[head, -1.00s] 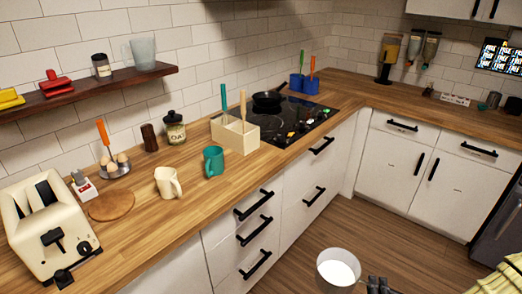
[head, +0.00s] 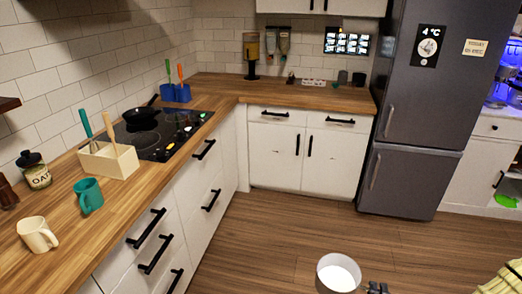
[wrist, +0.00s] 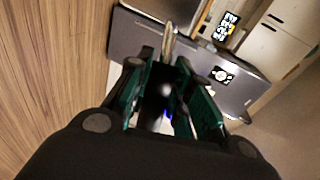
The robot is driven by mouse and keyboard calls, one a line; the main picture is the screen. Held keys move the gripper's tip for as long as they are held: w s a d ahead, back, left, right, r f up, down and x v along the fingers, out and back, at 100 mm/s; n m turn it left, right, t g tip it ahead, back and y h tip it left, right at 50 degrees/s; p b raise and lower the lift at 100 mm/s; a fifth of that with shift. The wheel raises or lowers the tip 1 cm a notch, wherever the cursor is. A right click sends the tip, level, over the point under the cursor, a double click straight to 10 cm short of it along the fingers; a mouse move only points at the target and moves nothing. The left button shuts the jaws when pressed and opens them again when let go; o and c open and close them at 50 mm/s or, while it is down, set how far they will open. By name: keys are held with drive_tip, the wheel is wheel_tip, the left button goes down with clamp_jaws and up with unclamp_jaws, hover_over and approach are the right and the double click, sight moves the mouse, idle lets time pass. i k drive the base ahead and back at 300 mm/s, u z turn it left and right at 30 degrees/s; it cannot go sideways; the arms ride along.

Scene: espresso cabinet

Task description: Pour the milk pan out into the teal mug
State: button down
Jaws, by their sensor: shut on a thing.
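In the wrist view my gripper's fingers (wrist: 168,95) are around the handle; the pan itself is mostly hidden there.
A cream mug (head: 37,234) stands left of the teal mug on the counter (head: 120,215). Behind the teal mug are a utensil box (head: 110,161) and an oat jar (head: 34,170). A black pan (head: 142,116) sits on the hob. The floor (head: 290,225) ahead is clear.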

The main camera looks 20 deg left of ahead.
sight(88, 191)
drive_tip(key=z, duration=0.75)
drive_tip(key=i, duration=1.25)
drive_tip(key=u, duration=3.25)
